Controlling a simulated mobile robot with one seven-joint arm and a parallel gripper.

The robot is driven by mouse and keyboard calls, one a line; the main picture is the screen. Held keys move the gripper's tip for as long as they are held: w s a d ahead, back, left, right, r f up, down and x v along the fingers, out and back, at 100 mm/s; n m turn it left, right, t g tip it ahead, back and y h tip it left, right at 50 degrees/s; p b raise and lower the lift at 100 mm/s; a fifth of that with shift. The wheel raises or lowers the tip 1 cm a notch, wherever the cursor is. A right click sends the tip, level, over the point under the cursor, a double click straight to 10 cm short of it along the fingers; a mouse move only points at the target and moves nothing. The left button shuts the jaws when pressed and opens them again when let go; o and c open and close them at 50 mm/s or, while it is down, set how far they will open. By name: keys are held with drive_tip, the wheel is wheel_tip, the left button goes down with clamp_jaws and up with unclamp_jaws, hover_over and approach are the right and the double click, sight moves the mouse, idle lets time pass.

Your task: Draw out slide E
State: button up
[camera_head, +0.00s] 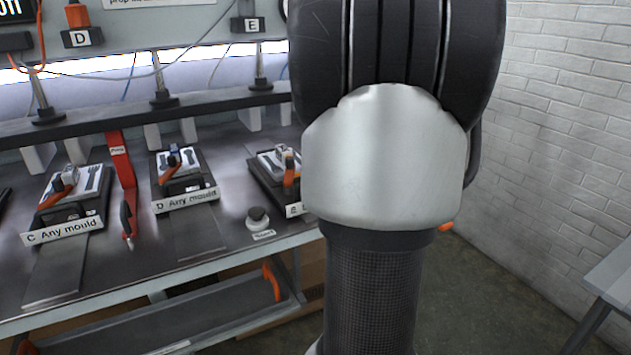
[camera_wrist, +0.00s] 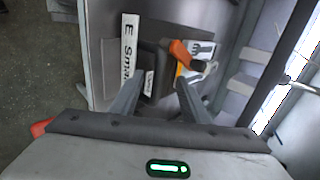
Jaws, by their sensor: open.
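Slide E (camera_head: 262,180) is a dark tray with a pale mould and an orange lever on the metal bench. Its white label begins with "E"; my arm hides its right part in the head view. In the wrist view, the slide (camera_wrist: 147,58) shows with its label (camera_wrist: 128,50) reading "E Smal…" and an orange lever (camera_wrist: 185,52). My gripper (camera_wrist: 160,84) is open, its two fingers apart, pointing at the slide's labelled front. A dark part of the slide shows between the fingertips; I cannot tell whether they touch it. The head view does not show the fingers.
Slide D (camera_head: 185,186) and slide C (camera_head: 75,205) sit to the left on the bench. A round dark button (camera_head: 257,217) is near the bench's front edge, close to slide E. A brick wall (camera_head: 570,130) is at right.

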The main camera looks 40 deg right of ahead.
drive_tip(key=shift+s+a+f, duration=0.1)
drive_tip(key=shift+f, duration=0.15)
drive_tip(key=s+a, duration=0.1)
drive_tip(key=s, duration=0.4)
drive_tip(key=shift+s+a+f, duration=0.15)
drive_tip(key=shift+s+a, duration=0.2)
drive_tip(key=shift+s, duration=0.05)
